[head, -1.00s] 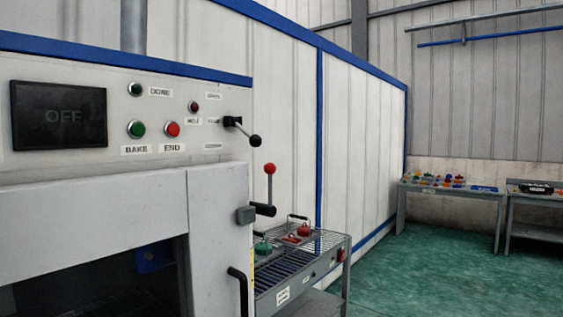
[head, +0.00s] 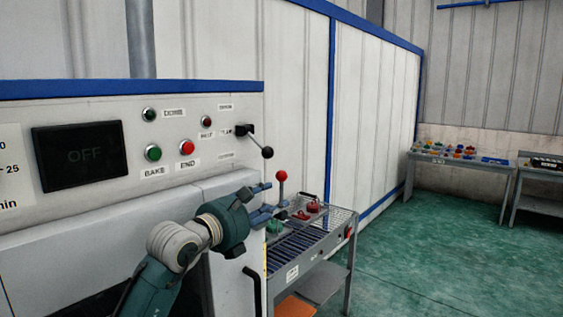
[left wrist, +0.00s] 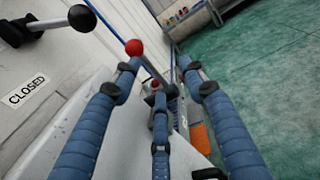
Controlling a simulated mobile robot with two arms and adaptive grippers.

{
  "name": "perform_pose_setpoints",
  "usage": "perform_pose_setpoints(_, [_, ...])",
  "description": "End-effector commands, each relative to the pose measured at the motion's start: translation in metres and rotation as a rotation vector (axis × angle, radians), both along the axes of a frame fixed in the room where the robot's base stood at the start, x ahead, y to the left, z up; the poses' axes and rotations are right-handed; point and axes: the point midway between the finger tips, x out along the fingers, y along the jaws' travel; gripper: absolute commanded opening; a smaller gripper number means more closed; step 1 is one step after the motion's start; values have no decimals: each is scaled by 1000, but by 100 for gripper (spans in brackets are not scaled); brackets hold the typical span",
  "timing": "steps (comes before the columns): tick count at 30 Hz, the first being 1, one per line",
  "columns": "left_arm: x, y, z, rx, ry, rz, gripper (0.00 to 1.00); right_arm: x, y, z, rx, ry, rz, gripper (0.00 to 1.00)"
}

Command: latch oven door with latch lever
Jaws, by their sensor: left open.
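The latch lever, a metal rod with a red ball knob (head: 281,175), stands upright at the oven's right edge; its knob also shows in the left wrist view (left wrist: 133,47). My left gripper (head: 268,199) is open and empty, with its blue fingers beside the lever. In the left wrist view my gripper's fingers (left wrist: 158,76) are spread, and the red knob is just beyond the upper left fingertip; contact cannot be told. The lever's base is hidden behind the fingers. The pale oven front (head: 225,250) carries a black handle (head: 252,285). My arm covers part of it. My right gripper is not seen.
Above the lever, a black-knobbed lever (head: 267,152) juts from the control panel, which has a dark OFF screen (head: 80,155) and buttons. A roller cart (head: 310,245) with green and red parts stands right of the oven. Green floor (head: 440,260) is open farther right.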

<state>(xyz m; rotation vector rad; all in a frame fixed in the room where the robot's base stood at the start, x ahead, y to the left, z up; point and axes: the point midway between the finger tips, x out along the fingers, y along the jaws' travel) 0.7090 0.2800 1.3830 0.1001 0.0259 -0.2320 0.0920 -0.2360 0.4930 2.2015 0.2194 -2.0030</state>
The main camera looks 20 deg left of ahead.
Motion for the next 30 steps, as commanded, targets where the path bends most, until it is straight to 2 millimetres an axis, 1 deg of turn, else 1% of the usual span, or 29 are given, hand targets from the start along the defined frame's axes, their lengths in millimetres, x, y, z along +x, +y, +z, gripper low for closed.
perform_pose_setpoints(1, [-5,7,22,42,-28,32,43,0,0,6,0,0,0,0])
perform_pose_setpoints(3, [-7,15,34,76,-47,63,43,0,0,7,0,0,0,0])
perform_pose_setpoints(6, [-5,18,41,91,-55,80,43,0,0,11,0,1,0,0])
perform_pose_setpoints(8, [1,18,42,90,-55,80,43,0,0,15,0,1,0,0])
perform_pose_setpoints(11, [17,14,43,86,-52,78,43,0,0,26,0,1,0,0])
perform_pose_setpoints(15, [46,10,44,86,-53,78,43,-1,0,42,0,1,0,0])
perform_pose_setpoints(21, [78,5,42,87,-53,78,43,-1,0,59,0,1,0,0])
perform_pose_setpoints(25, [91,3,41,87,-54,77,43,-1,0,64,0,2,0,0])
perform_pose_setpoints(30, [98,2,38,88,-54,78,43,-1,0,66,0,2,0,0])
